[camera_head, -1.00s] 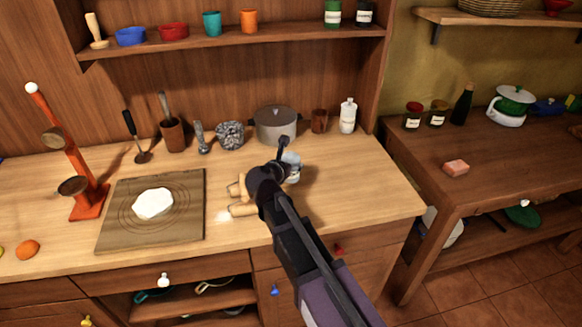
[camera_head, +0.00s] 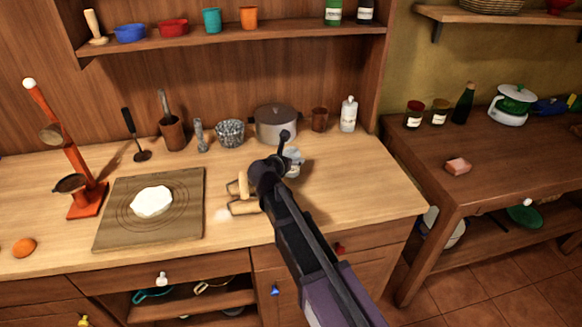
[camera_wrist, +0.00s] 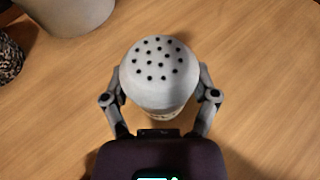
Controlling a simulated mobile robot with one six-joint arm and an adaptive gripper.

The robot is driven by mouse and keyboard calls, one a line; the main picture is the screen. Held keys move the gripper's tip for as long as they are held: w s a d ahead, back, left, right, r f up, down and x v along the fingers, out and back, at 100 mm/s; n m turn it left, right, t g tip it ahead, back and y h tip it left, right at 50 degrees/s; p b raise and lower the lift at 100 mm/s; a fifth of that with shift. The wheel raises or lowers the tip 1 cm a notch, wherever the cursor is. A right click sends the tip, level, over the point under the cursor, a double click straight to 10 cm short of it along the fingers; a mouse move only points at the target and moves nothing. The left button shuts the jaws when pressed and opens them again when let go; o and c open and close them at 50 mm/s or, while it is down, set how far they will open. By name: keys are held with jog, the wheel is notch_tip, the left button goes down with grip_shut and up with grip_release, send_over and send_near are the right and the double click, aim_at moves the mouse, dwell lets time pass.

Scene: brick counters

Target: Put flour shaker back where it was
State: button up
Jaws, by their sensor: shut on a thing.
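The flour shaker (camera_wrist: 160,75) has a pale grey domed lid with several dark holes. In the wrist view it stands between the two fingers of my gripper (camera_wrist: 160,95), which are shut on its sides. In the head view the shaker (camera_head: 294,160) is partly hidden behind my gripper (camera_head: 284,160), over the right part of the wooden counter (camera_head: 350,190). It looks upright. I cannot tell whether its base touches the counter.
A grey pot (camera_head: 275,125), a brown cup (camera_head: 319,120) and a white bottle (camera_head: 348,115) stand along the back.

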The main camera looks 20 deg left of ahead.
jog(key=shift+f+b, duration=0.7)
jog(key=shift+f, duration=0.4)
jog(key=shift+f, duration=0.1)
jog(key=o, duration=1.1)
jog(key=shift+s+r, duration=0.2)
jog(key=shift+r, duration=0.1)
jog(key=shift+p+v, duration=2.3)
jog(key=shift+v, duration=3.5)
